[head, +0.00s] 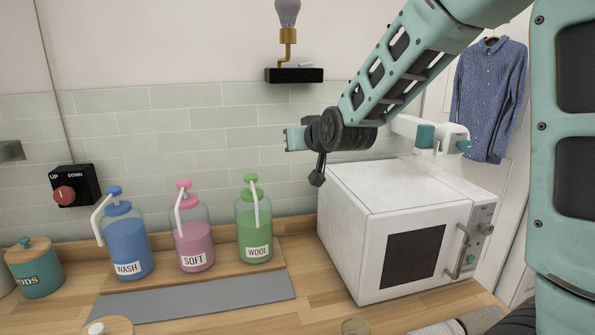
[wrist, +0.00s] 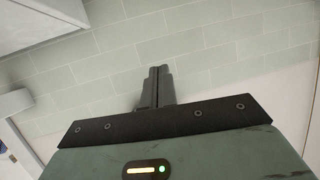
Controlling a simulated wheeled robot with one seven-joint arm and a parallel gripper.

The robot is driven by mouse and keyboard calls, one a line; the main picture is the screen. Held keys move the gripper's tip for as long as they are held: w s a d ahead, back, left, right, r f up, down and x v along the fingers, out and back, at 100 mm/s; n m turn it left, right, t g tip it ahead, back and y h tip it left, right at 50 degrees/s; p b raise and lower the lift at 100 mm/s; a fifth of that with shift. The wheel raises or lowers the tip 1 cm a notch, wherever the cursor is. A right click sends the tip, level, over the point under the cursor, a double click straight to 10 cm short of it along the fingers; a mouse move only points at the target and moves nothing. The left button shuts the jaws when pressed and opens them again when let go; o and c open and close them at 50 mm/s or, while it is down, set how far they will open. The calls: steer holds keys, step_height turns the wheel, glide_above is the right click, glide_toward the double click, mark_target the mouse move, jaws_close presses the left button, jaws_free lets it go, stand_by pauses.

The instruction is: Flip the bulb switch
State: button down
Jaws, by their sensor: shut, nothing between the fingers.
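The grey, unlit bulb (head: 288,12) stands on a brass stem above a black wall-mounted base (head: 294,75). A small pale lever (head: 306,65), which looks like the bulb switch, lies nearly level on top of this base, right of the stem. In the wrist view my gripper (wrist: 160,70) has its two dark fingers together, empty, pointing towards the tiled wall. In the head view my arm hangs in front of the wall, below and right of the black base, apart from it. I cannot make out the fingertips there. The bulb and lever do not show in the wrist view.
A white microwave (head: 350,230) stands on the counter below my arm. Pump bottles, blue (head: 127,243), pink (head: 193,240) and green (head: 255,235), stand to the left. A red-knobbed UP/DOWN box (head: 74,186) is at far left. A blue shirt (head: 490,100) hangs right.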

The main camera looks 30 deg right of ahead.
steer(key=s+a+f+g+y, duration=0.1)
steer(key=s+a+f+g, duration=0.1)
steer(key=s+f, duration=0.2)
steer(key=shift+a+f+n+g, duration=0.25)
steer(key=shift+f+n+g, duration=0.05)
steer(key=shift+f+g, duration=0.1)
steer(key=s+a+f+n+g+y+b, duration=0.1)
steer(key=s+a+f+n+g, duration=0.15)
steer(key=s+a, duration=0.4)
steer(key=s+a+f+n+g+y, duration=0.1)
steer(key=s+a+f+g+y, duration=0.1)
steer(key=s+a+f, duration=0.45)
steer(key=s+a+f+n+g+h, duration=0.1)
steer(key=s+a+n+g, duration=0.1)
steer(key=s, duration=0.7)
steer(key=s+a+f+n+g+h, duration=0.1)
steer(key=s+a+f+n+g, duration=0.1)
steer(key=s, duration=0.8)
steer(key=a+n+g, duration=0.1)
steer(key=g, duration=0.1)
steer(key=shift+s+a+g+b, duration=0.15)
steer(key=shift+a+g+b, duration=0.15)
steer(key=shift+a+g, duration=0.05)
